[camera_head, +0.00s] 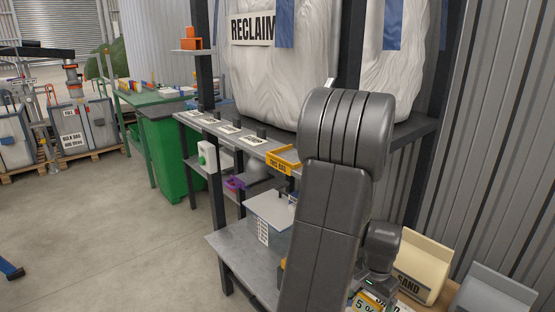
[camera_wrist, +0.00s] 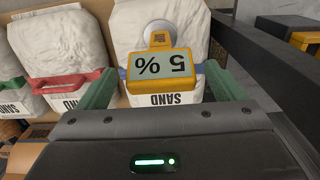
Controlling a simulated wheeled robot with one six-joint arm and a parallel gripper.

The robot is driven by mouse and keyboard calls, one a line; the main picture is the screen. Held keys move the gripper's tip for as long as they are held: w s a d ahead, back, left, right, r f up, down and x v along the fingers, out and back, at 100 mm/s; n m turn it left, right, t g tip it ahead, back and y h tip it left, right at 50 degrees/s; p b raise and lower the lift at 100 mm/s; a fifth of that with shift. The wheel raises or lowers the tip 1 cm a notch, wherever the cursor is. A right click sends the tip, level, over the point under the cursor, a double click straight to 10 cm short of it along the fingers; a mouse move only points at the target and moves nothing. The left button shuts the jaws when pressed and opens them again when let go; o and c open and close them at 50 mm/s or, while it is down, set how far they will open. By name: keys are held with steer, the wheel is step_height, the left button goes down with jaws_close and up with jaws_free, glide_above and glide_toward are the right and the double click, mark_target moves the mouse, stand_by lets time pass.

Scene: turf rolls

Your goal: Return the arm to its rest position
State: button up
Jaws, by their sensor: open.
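My dark grey arm (camera_head: 335,200) reaches down through the middle of the head view, bent at a large joint near the top. My gripper shows in the wrist view (camera_wrist: 160,72), its two green fingers spread wide apart. Between and beyond the fingers is a yellow block marked "5 %" (camera_wrist: 160,67), in front of a white bag marked SAND (camera_wrist: 190,30). I cannot tell how far the block is from the fingers. The yellow block also shows at the bottom of the head view (camera_head: 366,303).
More white SAND bags, one with a red clip (camera_wrist: 66,80), stand left in the wrist view. Open floor (camera_head: 110,235) lies further left.

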steer(key=shift+r, duration=0.65)
steer(key=shift+f, duration=0.1)
